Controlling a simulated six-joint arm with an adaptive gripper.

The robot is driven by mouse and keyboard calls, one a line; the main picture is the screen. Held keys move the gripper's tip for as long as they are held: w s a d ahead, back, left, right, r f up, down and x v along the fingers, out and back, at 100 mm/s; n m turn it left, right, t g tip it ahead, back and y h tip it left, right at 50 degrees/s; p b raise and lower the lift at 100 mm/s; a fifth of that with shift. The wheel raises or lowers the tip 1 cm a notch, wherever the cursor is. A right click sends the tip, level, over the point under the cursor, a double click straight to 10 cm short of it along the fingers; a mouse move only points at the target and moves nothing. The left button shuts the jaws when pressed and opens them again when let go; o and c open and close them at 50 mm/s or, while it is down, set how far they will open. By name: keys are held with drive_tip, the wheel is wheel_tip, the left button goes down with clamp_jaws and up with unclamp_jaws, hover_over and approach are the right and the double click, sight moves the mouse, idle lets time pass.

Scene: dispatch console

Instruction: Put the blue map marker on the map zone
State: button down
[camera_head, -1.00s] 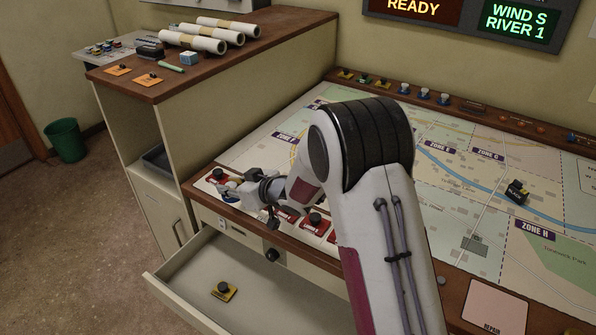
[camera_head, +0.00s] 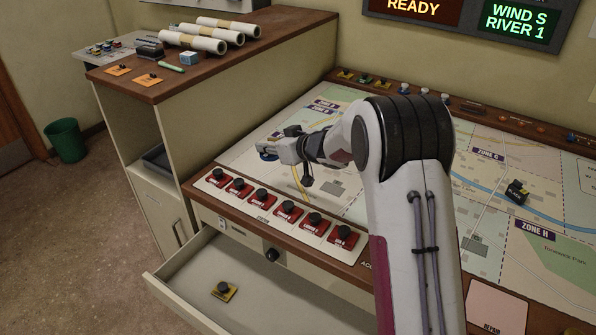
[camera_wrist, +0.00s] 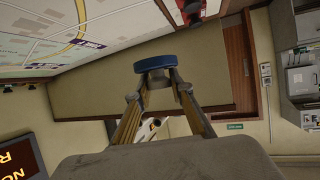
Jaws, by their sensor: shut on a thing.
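My gripper (camera_head: 272,151) is shut on the blue map marker (camera_head: 267,156) and holds it over the left part of the map. In the wrist view, the marker's round blue end (camera_wrist: 155,63) sits between the two fingertips of my gripper (camera_wrist: 158,80). The rest of the marker is mostly hidden by the fingers. The map (camera_head: 345,205) lies on the sloping console top, with purple zone labels such as Zone G (camera_head: 487,153) and Zone H (camera_head: 536,229). My arm covers its middle. I cannot tell the marker's exact height above the map.
Several red plates with black knobs (camera_head: 288,208) line the map's front edge. An open drawer (camera_head: 185,292) below holds a yellow and black marker (camera_head: 224,290). A black and yellow marker (camera_head: 517,191) stands on the map's right. Small pieces (camera_head: 365,79) line the back ledge.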

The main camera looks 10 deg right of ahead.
drive_tip(key=s+d+f+m+t+h, duration=0.1)
drive_tip(key=d+m+h, duration=0.3)
drive_tip(key=d, duration=1.4)
drive_tip(key=shift+s+d+f+h, duration=0.15)
drive_tip(key=shift+s+f+h, duration=0.15)
drive_tip(key=shift+f, duration=0.4)
hover_over(330, 183)
drive_tip(key=shift+f, duration=3.15)
drive_tip(key=shift+f, duration=1.85)
drive_tip(key=shift+f, duration=0.15)
drive_tip(key=c, duration=1.8)
unclamp_jaws()
